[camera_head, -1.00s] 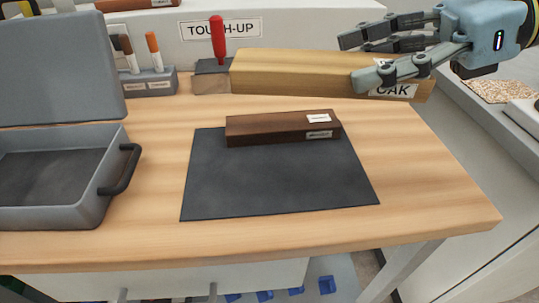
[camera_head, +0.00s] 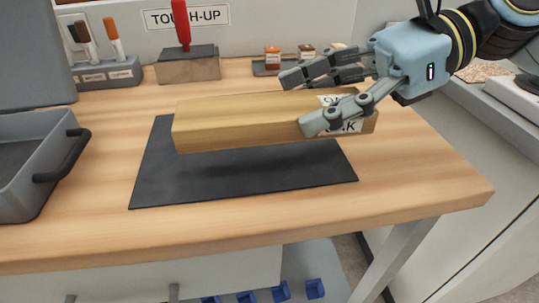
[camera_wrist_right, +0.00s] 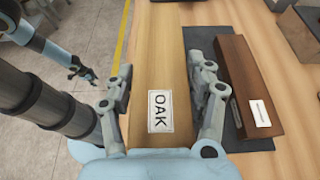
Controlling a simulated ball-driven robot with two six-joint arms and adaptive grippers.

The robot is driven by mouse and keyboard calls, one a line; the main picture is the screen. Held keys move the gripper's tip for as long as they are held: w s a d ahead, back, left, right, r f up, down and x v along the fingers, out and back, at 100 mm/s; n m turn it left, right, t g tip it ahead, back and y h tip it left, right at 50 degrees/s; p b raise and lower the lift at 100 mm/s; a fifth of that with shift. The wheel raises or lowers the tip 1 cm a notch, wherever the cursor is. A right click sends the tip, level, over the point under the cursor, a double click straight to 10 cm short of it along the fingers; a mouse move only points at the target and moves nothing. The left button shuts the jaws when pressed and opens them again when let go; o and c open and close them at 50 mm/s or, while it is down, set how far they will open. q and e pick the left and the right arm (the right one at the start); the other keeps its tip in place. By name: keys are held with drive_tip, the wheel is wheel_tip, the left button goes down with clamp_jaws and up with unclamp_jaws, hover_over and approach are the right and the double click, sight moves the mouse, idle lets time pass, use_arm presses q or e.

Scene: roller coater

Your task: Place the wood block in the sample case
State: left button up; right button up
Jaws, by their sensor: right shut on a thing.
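The long pale wood block (camera_head: 240,122) bears an OAK label and is held level above the dark mat (camera_head: 150,185), its shadow below it. My right gripper (camera_head: 305,100) is shut on its right end. In the right wrist view the fingers (camera_wrist_right: 160,100) straddle the OAK label. The grey sample case (camera_head: 60,165) stands open at the left in the head view, its lid (camera_head: 35,50) raised. The case is left of the held block and cut by the picture edge. My left gripper (camera_wrist_right: 84,72) shows small in the right wrist view, its jaws unclear.
A dark brown block (camera_wrist_right: 250,85) lies on the mat in the wrist view; the oak block hides it in the head view. A marker holder (camera_head: 108,77), a block with a red tool (camera_head: 188,68) and small jars (camera_head: 273,58) line the back. The front table strip is clear.

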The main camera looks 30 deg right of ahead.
hover_over(272, 152)
drive_tip(key=shift+s+d+f+b, duration=0.1)
drive_tip(key=shift+s+f+b, duration=0.15)
drive_tip(key=shift+f, duration=0.4)
drive_tip(key=shift+s+f+b, duration=0.15)
drive_tip(key=shift+f+b, duration=0.05)
drive_tip(key=shift+f, duration=0.4)
drive_tip(key=shift+w+a+f, duration=0.2)
drive_tip(key=shift+w+f, duration=0.15)
drive_tip(key=shift+w, duration=0.05)
drive_tip(key=shift+f, duration=1.95)
drive_tip(key=shift+f+b, duration=0.2)
drive_tip(key=shift+b, duration=0.1)
drive_tip(key=o, duration=1.3)
drive_tip(key=shift+r, duration=0.1)
